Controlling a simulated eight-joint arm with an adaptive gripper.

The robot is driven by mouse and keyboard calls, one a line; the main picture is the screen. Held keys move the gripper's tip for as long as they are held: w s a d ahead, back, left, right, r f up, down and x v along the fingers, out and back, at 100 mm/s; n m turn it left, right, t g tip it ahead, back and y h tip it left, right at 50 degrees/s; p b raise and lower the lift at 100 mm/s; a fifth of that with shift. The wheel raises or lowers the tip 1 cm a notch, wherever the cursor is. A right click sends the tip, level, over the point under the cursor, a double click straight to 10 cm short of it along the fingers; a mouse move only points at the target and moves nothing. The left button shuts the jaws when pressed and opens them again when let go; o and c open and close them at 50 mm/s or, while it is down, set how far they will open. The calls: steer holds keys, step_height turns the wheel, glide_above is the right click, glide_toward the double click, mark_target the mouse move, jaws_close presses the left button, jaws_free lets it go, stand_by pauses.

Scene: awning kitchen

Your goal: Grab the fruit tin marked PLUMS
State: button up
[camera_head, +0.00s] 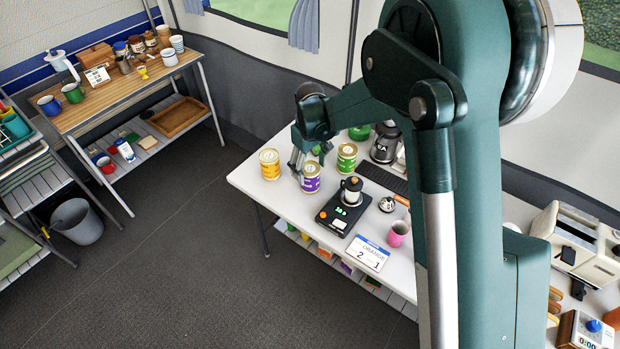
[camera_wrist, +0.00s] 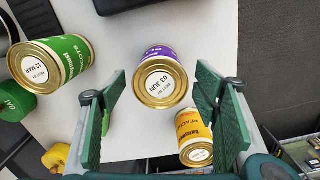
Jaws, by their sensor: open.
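The purple tin (camera_head: 311,178) stands on the white table. In the wrist view its gold lid, stamped "03 JUN", faces me and a narrow strip of purple label (camera_wrist: 160,51) shows; its fruit name is not readable. My gripper (camera_head: 299,164) is open just above and beside this tin. In the wrist view the tin appears ahead, between the two green fingers (camera_wrist: 162,76), with gaps on both sides; I cannot tell whether the tips reach past its lid. A yellow tin (camera_head: 270,164) is to the left and a green tin (camera_head: 347,158), its label ending in "COTS", to the right.
The yellow tin (camera_wrist: 192,128) shows close to the right finger in the wrist view. A pink mug (camera_head: 397,233), a sign card (camera_head: 367,253) and a dark kettle (camera_head: 385,143) are also on the table.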

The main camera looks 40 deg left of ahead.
steer(key=shift+f, duration=0.45)
steer(key=shift+f, duration=0.1)
steer(key=shift+f+b, duration=0.45)
steer(key=shift+f, duration=2.05)
steer(key=shift+c, duration=0.2)
steer(key=c, duration=1.2)
steer(key=shift+r, duration=0.1)
steer(key=shift+r+p, duration=0.7)
steer(key=shift+r, duration=4.25)
